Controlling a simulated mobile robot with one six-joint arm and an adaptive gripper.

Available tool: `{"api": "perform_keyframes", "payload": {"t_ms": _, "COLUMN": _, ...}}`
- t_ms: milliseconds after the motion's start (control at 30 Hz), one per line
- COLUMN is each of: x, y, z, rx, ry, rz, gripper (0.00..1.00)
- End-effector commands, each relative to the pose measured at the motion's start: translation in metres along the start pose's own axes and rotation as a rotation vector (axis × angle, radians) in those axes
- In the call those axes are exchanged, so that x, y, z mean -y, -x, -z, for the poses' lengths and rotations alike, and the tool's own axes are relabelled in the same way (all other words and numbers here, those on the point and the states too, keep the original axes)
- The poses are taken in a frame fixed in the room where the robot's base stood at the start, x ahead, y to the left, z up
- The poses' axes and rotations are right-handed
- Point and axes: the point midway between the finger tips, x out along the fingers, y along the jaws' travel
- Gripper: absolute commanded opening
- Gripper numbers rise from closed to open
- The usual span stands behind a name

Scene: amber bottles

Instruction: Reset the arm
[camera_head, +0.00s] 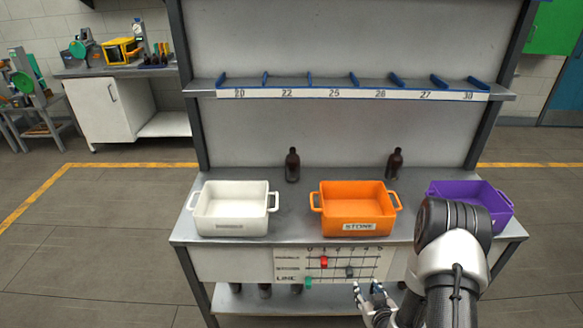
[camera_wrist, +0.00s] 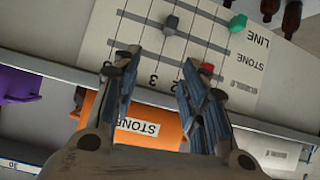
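My gripper (camera_head: 371,288) is in front of the bench's front edge at the lower right of the head view, with part of my arm beside it. In the wrist view my gripper (camera_wrist: 158,66) shows two separated fingers with nothing between the tips. The board with sliders (camera_head: 330,266) is on the bench front, and it also shows beyond the fingers in the wrist view (camera_wrist: 140,38). Two dark amber bottles, a left one (camera_head: 292,166) and a right one (camera_head: 394,164), stand upright at the back of the bench top.
A white bin (camera_head: 231,224), an orange bin labelled STONE (camera_head: 360,226) and a purple bin (camera_head: 499,206), partly behind my arm, stand on the bench. The numbered shelf (camera_head: 350,95) above holds no bottles. Dark bottles (camera_head: 265,290) stand on the lower shelf.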

Motion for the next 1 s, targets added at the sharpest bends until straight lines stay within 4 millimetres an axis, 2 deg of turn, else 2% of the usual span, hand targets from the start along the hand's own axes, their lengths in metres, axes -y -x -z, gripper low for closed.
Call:
{"api": "perform_keyframes", "payload": {"t_ms": 33, "x": -0.004, "y": 0.001, "z": 0.025, "rx": 0.009, "ry": 0.015, "rz": -0.004, "gripper": 0.40}}
{"api": "perform_keyframes", "payload": {"t_ms": 167, "x": -0.011, "y": 0.014, "z": 0.075, "rx": 0.077, "ry": 0.041, "rz": -0.014, "gripper": 0.40}}
{"api": "perform_keyframes", "payload": {"t_ms": 267, "x": -0.013, "y": 0.032, "z": 0.111, "rx": 0.129, "ry": 0.050, "rz": -0.024, "gripper": 0.40}}
{"api": "perform_keyframes", "payload": {"t_ms": 367, "x": -0.012, "y": 0.057, "z": 0.143, "rx": 0.179, "ry": 0.054, "rz": -0.035, "gripper": 0.40}}
{"api": "perform_keyframes", "payload": {"t_ms": 500, "x": -0.008, "y": 0.101, "z": 0.181, "rx": 0.247, "ry": 0.045, "rz": -0.051, "gripper": 0.40}}
{"api": "perform_keyframes", "payload": {"t_ms": 600, "x": -0.002, "y": 0.138, "z": 0.203, "rx": 0.293, "ry": 0.033, "rz": -0.059, "gripper": 0.40}}
{"api": "perform_keyframes", "payload": {"t_ms": 733, "x": 0.009, "y": 0.192, "z": 0.222, "rx": 0.352, "ry": 0.008, "rz": -0.064, "gripper": 0.40}}
{"api": "perform_keyframes", "payload": {"t_ms": 867, "x": 0.024, "y": 0.249, "z": 0.230, "rx": 0.410, "ry": -0.020, "rz": -0.060, "gripper": 0.40}}
{"api": "perform_keyframes", "payload": {"t_ms": 1000, "x": 0.041, "y": 0.314, "z": 0.227, "rx": 0.470, "ry": -0.053, "rz": -0.045, "gripper": 0.40}}
